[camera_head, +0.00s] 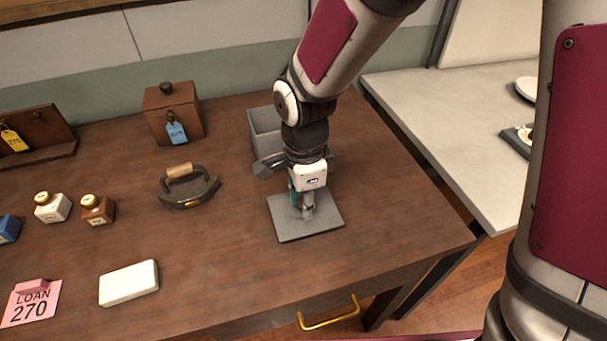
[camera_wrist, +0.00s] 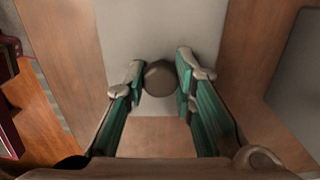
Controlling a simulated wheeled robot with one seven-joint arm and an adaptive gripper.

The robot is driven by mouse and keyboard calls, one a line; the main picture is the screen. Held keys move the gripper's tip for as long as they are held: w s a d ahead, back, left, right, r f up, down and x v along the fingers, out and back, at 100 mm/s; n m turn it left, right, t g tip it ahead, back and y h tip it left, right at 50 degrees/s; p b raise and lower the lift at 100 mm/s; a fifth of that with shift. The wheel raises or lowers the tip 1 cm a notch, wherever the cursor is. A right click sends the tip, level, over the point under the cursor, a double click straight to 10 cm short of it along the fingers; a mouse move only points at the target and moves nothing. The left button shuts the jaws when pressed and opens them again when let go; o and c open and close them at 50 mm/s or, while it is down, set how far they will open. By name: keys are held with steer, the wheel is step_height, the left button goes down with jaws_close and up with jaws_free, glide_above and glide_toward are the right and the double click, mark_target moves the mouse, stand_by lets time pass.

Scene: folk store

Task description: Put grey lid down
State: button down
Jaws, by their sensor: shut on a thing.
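The grey lid (camera_head: 323,224) is a flat square plate with a round knob (camera_wrist: 160,78) at its middle. It lies level at the table's right front part, on the wood or very slightly above it; I cannot tell which. My gripper (camera_head: 308,212) points down over it, shut on the knob. In the wrist view my two green-sided fingers (camera_wrist: 160,80) stand on either side of the knob, with the lid's plate (camera_wrist: 150,25) behind. A grey open-topped box (camera_head: 264,121) stands behind the lid, partly hidden by my arm.
The brown wooden table (camera_head: 225,260) is bare left of the lid. An old iron (camera_head: 190,190), a lidded wooden box (camera_head: 172,112) with a blue tag, two small bottles and a white block (camera_head: 128,283) stand farther left. A pale counter (camera_head: 440,130) is to the right.

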steer(key=shift+f, duration=1)
steer(key=shift+f, duration=0.15)
steer(key=c, duration=1.3)
jaws_free()
steer(key=shift+c, duration=0.2)
step_height(320, 180, up, 12)
steer(key=shift+r+p, duration=0.2)
steer(key=shift+p, duration=0.25)
steer(key=s+d+r+n+t, duration=0.2)
steer(key=s+d+r+n, duration=0.35)
steer(key=d+r, duration=0.35)
steer(key=s+d+r+n+t, duration=0.1)
steer(key=s+d+n, duration=0.8)
steer(key=s, duration=0.1)
steer(key=shift+d+r+t, duration=0.2)
steer(key=shift+r+t, duration=0.15)
steer(key=shift+t, duration=0.05)
